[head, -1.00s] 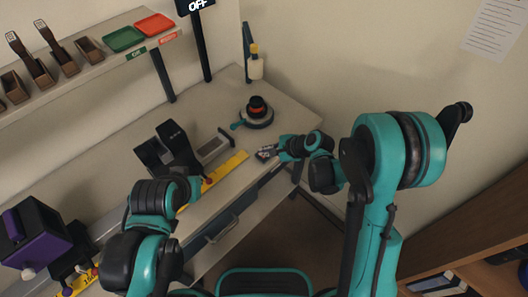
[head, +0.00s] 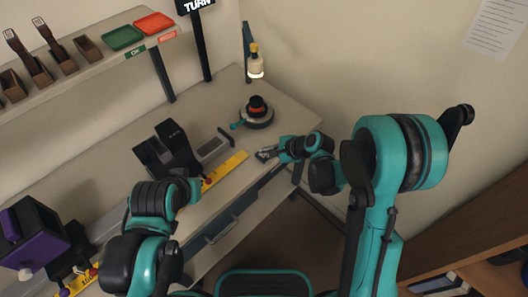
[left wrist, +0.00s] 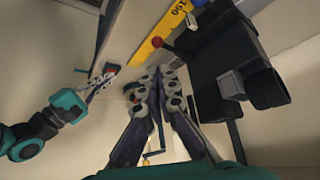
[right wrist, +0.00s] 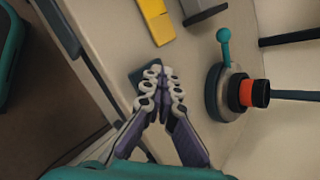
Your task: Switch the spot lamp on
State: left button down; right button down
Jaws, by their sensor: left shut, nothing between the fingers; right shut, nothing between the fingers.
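The spot lamp (head: 256,65) is a small pale cylinder with a yellow top, on a dark teal post at the back corner of the bench. Its lower end glows bright. My right gripper (head: 264,154) is shut and empty, low over the bench's front edge. In the right wrist view its fingertips (right wrist: 163,80) are over a small dark teal block (right wrist: 140,76) on the bench, partly hidden; I cannot tell whether they touch. My left gripper (left wrist: 157,75) is shut and empty in the left wrist view; my own arm hides it in the head view.
A round fixture (head: 257,116) with a teal-knobbed lever and an orange-black top stands right of the black clamp device (head: 168,150). A yellow ruler (head: 228,168) lies along the front. A sign (head: 196,5) reads "TURN". Red (head: 154,23) and green (head: 123,38) trays sit on the shelf.

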jog(key=shift+w+r, duration=0.1)
jog(key=shift+r, duration=0.15)
notch_tip(320, 180, up, 6)
jog(key=p, duration=0.4)
jog(key=shift+r+p, duration=0.1)
jog(key=shift+p, duration=0.2)
dwell(0.3)
